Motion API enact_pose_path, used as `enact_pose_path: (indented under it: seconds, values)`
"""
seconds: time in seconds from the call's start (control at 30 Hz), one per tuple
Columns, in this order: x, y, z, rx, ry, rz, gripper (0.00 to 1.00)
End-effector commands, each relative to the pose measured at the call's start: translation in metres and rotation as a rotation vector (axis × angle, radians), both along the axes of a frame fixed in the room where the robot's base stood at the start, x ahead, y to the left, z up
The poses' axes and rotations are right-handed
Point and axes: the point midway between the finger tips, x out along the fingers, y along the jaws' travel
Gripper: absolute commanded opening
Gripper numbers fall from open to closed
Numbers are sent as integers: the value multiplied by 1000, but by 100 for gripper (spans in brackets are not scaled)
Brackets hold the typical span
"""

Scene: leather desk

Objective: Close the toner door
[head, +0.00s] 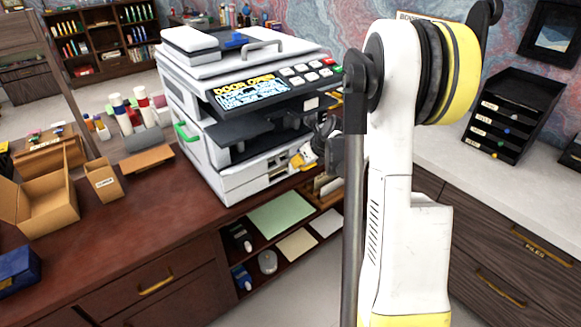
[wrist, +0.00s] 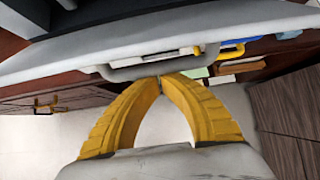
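The white and dark grey printer (head: 225,140) stands on the wooden desk. Its display (head: 248,90) reads "DOOR OPEN". In the wrist view, a pale panel (wrist: 60,66) with a grey bar handle (wrist: 118,74) crosses the top; I take it to be the toner door, but cannot tell how far it stands open. My gripper (head: 297,160) is at the printer's lower right front. In the wrist view its yellow fingers (wrist: 160,78) are shut, tips together, at the handle's lower edge. I cannot tell whether they touch it. Nothing shows between them.
A green handle (head: 186,132) is on the printer's left side. Bottles (head: 122,112) and cardboard boxes (head: 42,200) stand left on the desk. Open shelves (head: 285,230) with paper lie below the printer. A black tray rack (head: 512,112) stands on the right counter. Floor in front is clear.

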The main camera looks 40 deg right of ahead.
Motion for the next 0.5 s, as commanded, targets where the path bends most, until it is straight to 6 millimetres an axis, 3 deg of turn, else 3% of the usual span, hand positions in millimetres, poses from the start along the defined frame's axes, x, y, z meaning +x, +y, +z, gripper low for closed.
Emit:
enact_pose_path:
  seconds: [0.5]
  values:
    - [17,-1,54,-1,-1,0,0]
